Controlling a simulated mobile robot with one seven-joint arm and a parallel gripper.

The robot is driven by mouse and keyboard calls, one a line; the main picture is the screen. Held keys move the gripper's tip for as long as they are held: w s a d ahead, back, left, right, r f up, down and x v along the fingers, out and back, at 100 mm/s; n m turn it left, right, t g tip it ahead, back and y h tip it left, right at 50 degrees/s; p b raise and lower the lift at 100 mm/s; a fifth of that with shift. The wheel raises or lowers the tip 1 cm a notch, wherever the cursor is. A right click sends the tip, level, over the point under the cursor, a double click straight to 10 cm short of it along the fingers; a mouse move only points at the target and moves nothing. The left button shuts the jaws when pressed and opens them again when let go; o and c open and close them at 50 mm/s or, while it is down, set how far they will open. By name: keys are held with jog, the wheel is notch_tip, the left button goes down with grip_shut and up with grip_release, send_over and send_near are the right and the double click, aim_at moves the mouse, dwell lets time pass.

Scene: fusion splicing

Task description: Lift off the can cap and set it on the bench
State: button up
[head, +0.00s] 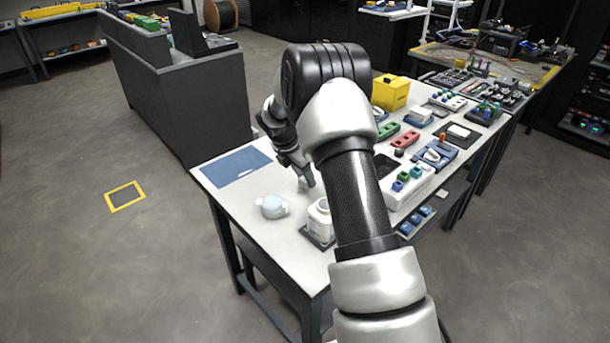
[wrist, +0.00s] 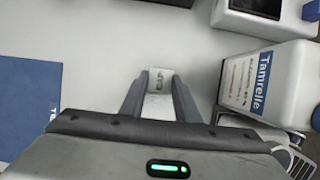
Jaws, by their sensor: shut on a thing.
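My gripper (head: 306,180) is low over the near part of the bench (head: 262,240), between the blue mat and the white can. In the wrist view its two fingers (wrist: 158,90) are closed on a small white piece (wrist: 157,78) with grey marks, which I take to be the can cap. The white can (head: 320,222) stands on a dark pad, and its labelled side also shows at the right of the wrist view (wrist: 265,82). The held piece is apart from the can, to its left in the wrist view. Whether it touches the bench I cannot tell.
A blue mat (head: 235,166) lies at the bench's left corner. A pale rounded object (head: 271,207) lies left of the can. Farther back are a yellow box (head: 390,92), red and green blocks and several devices. Bare bench surrounds the pale object.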

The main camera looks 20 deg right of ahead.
jog(key=shift+f, duration=0.15)
dwell(0.3)
jog(key=shift+f, duration=0.45)
dwell(0.5)
dwell(0.3)
jog(key=o, duration=1.1)
jog(key=shift+c, duration=0.2)
jog(key=shift+r, duration=0.15)
jog(key=shift+r+p, duration=2.7)
jog(key=shift+r, duration=0.2)
